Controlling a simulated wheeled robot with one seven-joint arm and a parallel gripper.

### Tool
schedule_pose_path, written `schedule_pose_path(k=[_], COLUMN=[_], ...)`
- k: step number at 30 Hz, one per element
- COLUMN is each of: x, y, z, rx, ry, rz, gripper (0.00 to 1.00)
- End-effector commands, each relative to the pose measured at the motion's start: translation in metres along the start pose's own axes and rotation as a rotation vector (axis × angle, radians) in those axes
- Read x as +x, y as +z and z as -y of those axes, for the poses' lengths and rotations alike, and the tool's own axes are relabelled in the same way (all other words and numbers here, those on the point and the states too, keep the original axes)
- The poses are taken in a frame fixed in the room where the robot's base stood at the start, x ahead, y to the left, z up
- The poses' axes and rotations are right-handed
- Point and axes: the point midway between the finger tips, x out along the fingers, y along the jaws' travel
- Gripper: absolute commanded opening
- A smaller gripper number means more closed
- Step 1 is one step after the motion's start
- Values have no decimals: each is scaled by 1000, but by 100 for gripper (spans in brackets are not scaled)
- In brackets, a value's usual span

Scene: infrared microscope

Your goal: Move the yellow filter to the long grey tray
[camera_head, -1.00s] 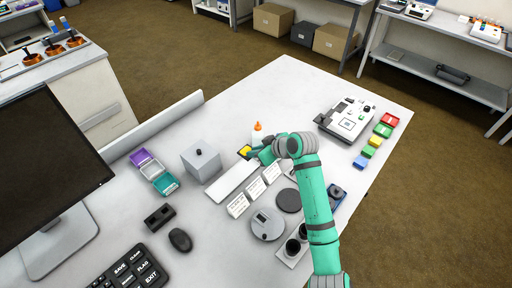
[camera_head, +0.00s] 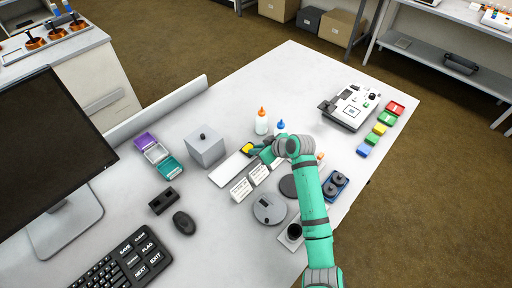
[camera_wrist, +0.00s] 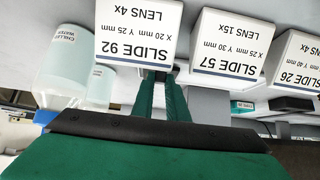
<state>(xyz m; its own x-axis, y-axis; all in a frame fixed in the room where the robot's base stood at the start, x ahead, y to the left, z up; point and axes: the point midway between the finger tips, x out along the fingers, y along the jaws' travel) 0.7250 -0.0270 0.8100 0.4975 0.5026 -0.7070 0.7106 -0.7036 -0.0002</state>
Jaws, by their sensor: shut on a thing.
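The yellow filter (camera_head: 247,149), a small yellow piece in a dark frame, is at the far right end of the long grey tray (camera_head: 226,172) in the head view. My gripper (camera_head: 255,148) is shut on it; whether the filter touches the tray cannot be told. The tray is a pale, flat strip behind the row of slide cards. In the wrist view my gripper's green fingers (camera_wrist: 164,78) reach in behind the card SLIDE 92 (camera_wrist: 137,32), which hides their tips and the filter.
Cards SLIDE 57 (camera_wrist: 232,45) and SLIDE 26 (camera_wrist: 298,62) stand beside SLIDE 92. A grey box (camera_head: 205,147) stands left of the tray. Orange-capped (camera_head: 262,122) and blue-capped (camera_head: 280,127) bottles stand just behind my gripper. Round discs (camera_head: 269,209) lie in front.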

Motion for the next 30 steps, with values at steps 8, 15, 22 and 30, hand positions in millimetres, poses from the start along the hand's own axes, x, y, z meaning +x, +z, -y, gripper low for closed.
schedule_pose_path(k=[8,15,22,30], x=[4,5,4,4], y=[-2,-2,1,4], z=[4,4,2,0], rx=[-5,-6,-1,1], ry=[-5,-7,-3,-1], rz=[0,0,0,0], gripper=[0,0,0,32])
